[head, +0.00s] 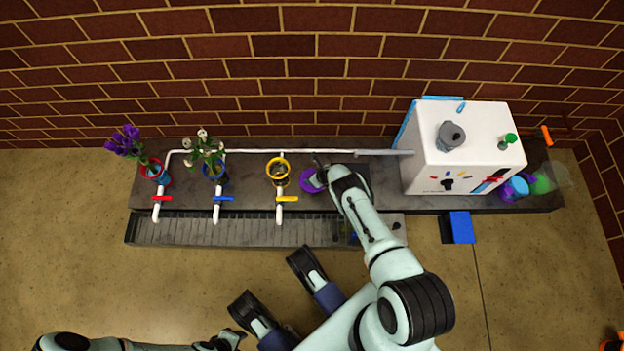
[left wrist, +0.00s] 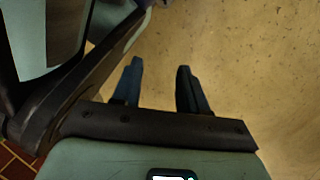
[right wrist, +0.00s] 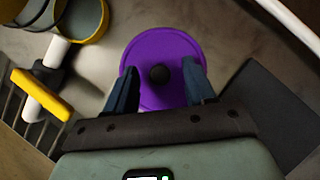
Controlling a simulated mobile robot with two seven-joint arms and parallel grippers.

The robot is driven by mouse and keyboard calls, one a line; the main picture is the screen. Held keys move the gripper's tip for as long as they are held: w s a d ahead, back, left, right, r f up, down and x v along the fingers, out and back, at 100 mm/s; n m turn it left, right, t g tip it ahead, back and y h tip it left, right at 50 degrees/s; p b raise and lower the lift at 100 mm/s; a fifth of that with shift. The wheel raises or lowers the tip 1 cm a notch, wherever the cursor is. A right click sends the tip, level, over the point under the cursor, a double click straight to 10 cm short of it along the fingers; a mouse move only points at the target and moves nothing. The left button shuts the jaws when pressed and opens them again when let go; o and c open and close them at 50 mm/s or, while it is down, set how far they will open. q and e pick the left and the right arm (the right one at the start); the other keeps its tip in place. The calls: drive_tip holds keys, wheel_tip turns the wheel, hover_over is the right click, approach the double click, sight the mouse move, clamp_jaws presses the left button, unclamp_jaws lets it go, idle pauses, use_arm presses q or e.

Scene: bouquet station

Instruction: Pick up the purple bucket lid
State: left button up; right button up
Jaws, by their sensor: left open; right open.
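The purple bucket lid (right wrist: 163,50) is a round disc with a dark knob (right wrist: 159,76) at its centre, lying on the grey counter. In the head view the lid (head: 309,184) is partly hidden by my right gripper (head: 319,170). In the right wrist view my right gripper (right wrist: 160,85) is open, its two fingers over the lid on either side of the knob. I cannot tell whether the fingers touch it. My left gripper (left wrist: 158,85) is open and empty above the bare floor, away from the counter.
A yellow-rimmed bucket (head: 278,170) stands left of the lid, with a yellow-handled tap (head: 287,199) in front. Red (head: 152,168) and blue (head: 215,172) buckets with flowers stand further left. A white box machine (head: 462,150) stands at right. A white pipe (head: 300,151) runs behind.

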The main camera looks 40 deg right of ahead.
clamp_jaws()
use_arm(q)
drive_tip(key=shift+w, duration=0.1)
use_arm(e)
drive_tip(key=shift+r, duration=0.1)
drive_tip(key=shift+r+p, duration=0.4)
wheel_tip(320, 180, up, 6)
drive_tip(key=p, duration=0.3)
drive_tip(key=shift+f+p, duration=0.1)
drive_tip(key=shift+p, duration=0.2)
use_arm(q)
drive_tip(key=w+d+r+t+p, duration=0.2)
drive_tip(key=w+r+t, duration=0.1)
drive_tip(key=w+r, duration=0.65)
drive_tip(key=s+d+r+m+g+h+p, duration=0.1)
drive_tip(key=s+d+r+p, duration=0.3)
drive_tip(key=s, duration=0.5)
drive_tip(key=shift+s+r+g+p, duration=0.2)
drive_tip(key=shift+r+g+p, duration=0.35)
drive_tip(key=shift+r+g, duration=0.3)
use_arm(e)
wheel_tip(320, 180, up, 13)
drive_tip(key=shift+r, duration=0.2)
